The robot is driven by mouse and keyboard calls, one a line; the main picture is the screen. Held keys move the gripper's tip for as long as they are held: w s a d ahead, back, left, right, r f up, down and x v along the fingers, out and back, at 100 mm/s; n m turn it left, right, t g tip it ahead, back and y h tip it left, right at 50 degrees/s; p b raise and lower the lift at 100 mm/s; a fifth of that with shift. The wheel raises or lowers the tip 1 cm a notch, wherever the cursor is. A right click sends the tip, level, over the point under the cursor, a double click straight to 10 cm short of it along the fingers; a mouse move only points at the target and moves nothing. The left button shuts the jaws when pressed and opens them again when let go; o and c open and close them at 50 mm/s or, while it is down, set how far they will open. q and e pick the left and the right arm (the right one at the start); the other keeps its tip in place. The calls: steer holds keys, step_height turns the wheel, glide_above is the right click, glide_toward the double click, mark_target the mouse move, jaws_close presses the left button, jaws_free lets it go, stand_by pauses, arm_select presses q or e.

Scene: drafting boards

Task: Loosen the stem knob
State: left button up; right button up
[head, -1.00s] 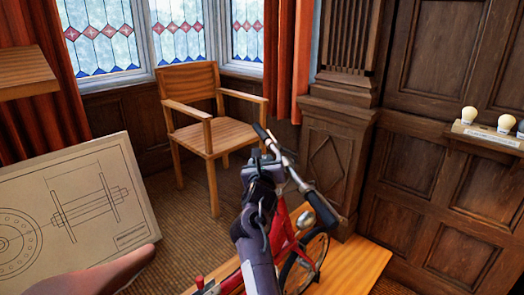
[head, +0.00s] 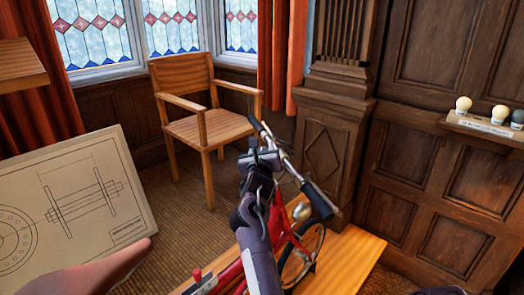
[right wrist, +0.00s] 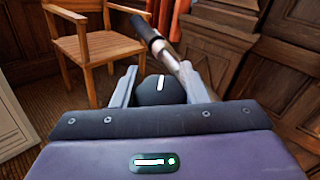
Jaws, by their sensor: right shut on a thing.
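The stem knob (right wrist: 160,91) is round and black with a white mark on top, between the two fingers of my right gripper (right wrist: 162,88) in the right wrist view. In the head view my right gripper (head: 260,158) reaches up to the middle of the handlebar (head: 289,166) and hides the knob. It is shut on the knob. The handlebar belongs to a small red bicycle (head: 279,222) and has black grips. In the right wrist view one black grip (right wrist: 147,32) rises beyond the fingers. My left gripper is out of view.
The bicycle stands on an orange wooden platform (head: 352,256). A wooden armchair (head: 203,128) is behind it. A drawing board (head: 120,190) leans at the left. A brown, saddle-like shape (head: 95,275) is at the lower left. A shelf with bulbs (head: 485,126) is on the panelled wall.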

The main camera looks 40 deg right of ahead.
steer(key=shift+f+n+y+b, duration=0.15)
steer(key=shift+n+y+b, duration=0.25)
steer(key=shift+b, duration=0.1)
steer(key=n+t+y+b, duration=0.1)
steer(key=n+y+b, duration=0.1)
steer(key=y+b, duration=0.1)
steer(key=n+t+y+b, duration=0.1)
steer(key=n+y+b, duration=0.2)
steer(key=a+n+t+y+b, duration=0.1)
steer(key=n+y+b, duration=0.1)
steer(key=y+b, duration=0.1)
steer(key=shift+w+f+n+b, duration=0.1)
steer(key=shift+w+n+b, duration=0.15)
steer(key=shift+n+b, duration=0.2)
steer(key=shift+n+y+b, duration=0.3)
steer(key=shift+n+y, duration=0.05)
steer(key=shift+y, duration=0.45)
steer(key=shift+a+n+g+y+b, duration=0.15)
steer(key=shift+n+g+y+b, duration=0.15)
steer(key=shift+n+y, duration=0.55)
steer(key=shift+a+n+g+y, duration=0.2)
steer(key=shift+n+g+y, duration=0.4)
steer(key=shift+n+y, duration=0.7)
steer(key=shift+y, duration=0.25)
steer(key=o, duration=1)
steer(key=shift+a, duration=0.1)
steer(key=shift+c, duration=0.2)
